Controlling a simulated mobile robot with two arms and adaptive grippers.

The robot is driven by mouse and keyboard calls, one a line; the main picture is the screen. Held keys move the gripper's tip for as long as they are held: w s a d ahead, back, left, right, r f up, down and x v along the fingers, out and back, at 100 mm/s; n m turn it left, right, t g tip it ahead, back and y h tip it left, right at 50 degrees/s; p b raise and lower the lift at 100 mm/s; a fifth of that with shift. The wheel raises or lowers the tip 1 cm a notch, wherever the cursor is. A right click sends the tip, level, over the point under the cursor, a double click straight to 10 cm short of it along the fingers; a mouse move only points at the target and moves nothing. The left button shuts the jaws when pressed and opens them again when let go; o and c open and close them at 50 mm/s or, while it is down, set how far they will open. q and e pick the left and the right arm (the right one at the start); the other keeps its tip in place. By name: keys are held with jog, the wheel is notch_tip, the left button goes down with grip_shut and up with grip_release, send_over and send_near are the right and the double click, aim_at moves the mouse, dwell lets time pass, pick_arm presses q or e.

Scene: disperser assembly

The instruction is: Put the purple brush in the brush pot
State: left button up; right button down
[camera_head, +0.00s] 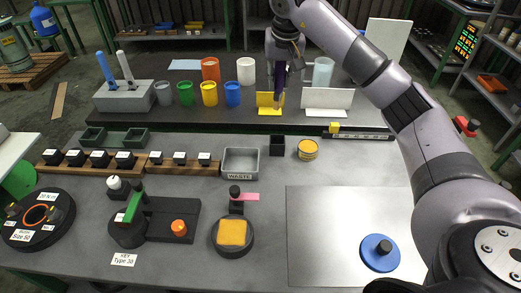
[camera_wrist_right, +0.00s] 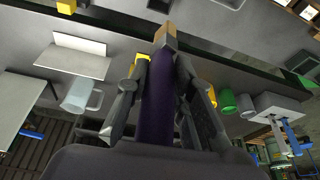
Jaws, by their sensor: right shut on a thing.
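The purple brush (camera_head: 280,80) is held in my right gripper (camera_head: 283,62), hanging roughly upright with its tan tip downward, in front of the yellow stand at the back of the bench. In the right wrist view the purple brush (camera_wrist_right: 157,105) lies between the two fingers of the right gripper (camera_wrist_right: 160,85), its tan tip pointing away. Several cups stand on the raised back shelf, including an orange one (camera_head: 210,69), a white one (camera_head: 246,71) and a clear mug (camera_head: 323,72). I cannot tell which is the brush pot. My left gripper is not in view.
Grey (camera_head: 164,93), green (camera_head: 185,93), yellow (camera_head: 209,93) and blue (camera_head: 232,94) cups stand left of the brush. A white stand (camera_head: 328,98) is close on its right. The waste tray (camera_head: 241,161) and a small black box (camera_head: 278,144) sit on the lower table.

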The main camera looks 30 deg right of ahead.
jog(key=shift+w+d+r, duration=0.35)
jog(key=shift+d+r, duration=0.05)
jog(key=shift+d, duration=0.05)
jog(key=shift+w+d+f, duration=0.15)
jog(key=p, duration=0.2)
send_over(277, 145)
jog(key=w+d, duration=0.2)
notch_tip(277, 145, down, 15)
jog(key=shift+w+a+f+p, duration=0.15)
jog(key=shift+f+p, duration=0.15)
jog(key=shift+f, duration=0.75)
jog(key=shift+a+f+p, duration=0.1)
jog(key=shift+f+p, duration=0.2)
jog(key=shift+f, duration=0.7)
jog(key=shift+f, duration=0.15)
jog(key=c, duration=1.4)
grip_release()
